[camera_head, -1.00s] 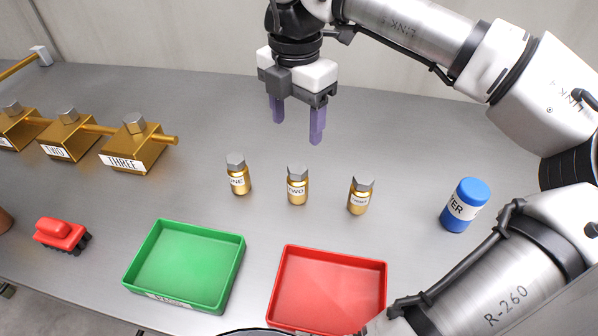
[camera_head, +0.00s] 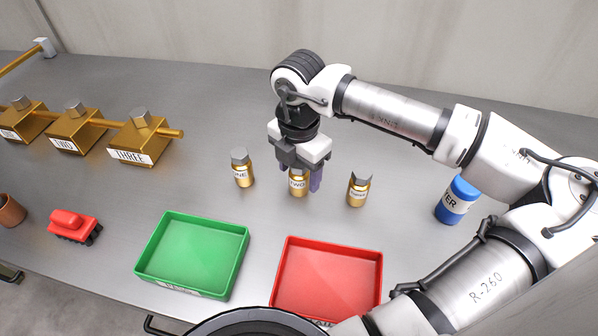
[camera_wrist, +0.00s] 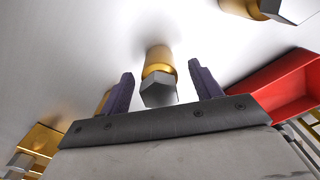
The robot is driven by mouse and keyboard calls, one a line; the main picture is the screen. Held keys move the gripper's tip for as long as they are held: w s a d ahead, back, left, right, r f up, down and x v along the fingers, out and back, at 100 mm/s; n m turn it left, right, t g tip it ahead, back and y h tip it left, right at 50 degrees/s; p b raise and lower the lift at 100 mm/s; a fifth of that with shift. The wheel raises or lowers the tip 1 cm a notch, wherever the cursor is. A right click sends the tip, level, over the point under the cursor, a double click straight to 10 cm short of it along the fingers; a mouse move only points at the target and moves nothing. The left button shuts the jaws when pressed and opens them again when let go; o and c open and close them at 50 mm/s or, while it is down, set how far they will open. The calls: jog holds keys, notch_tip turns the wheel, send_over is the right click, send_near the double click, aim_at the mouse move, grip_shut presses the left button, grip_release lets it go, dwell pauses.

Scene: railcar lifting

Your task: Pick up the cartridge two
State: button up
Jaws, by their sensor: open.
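Cartridge two (camera_head: 298,186) is a small gold cylinder with a white "TWO" label, standing upright on the grey table between two like cartridges. My gripper (camera_head: 300,184) is open and low around it, with a purple finger on either side; the gripper hides its top in the head view. In the wrist view, a gold cartridge with a grey hexagonal cap (camera_wrist: 158,80) sits between the two open fingers (camera_wrist: 165,88), with gaps on both sides. Cartridge one (camera_head: 242,170) stands to the left and another cartridge (camera_head: 358,190) to the right.
A green tray (camera_head: 240,262) and a red tray (camera_head: 375,290) lie in front. A blue bottle (camera_head: 457,202) stands at right. Gold blocks marked TWO (camera_head: 75,133) and THREE (camera_head: 140,142) and a red toy railcar (camera_head: 74,225) are at left. The table behind the cartridges is clear.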

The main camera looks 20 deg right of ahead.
jog(key=c, duration=1.3)
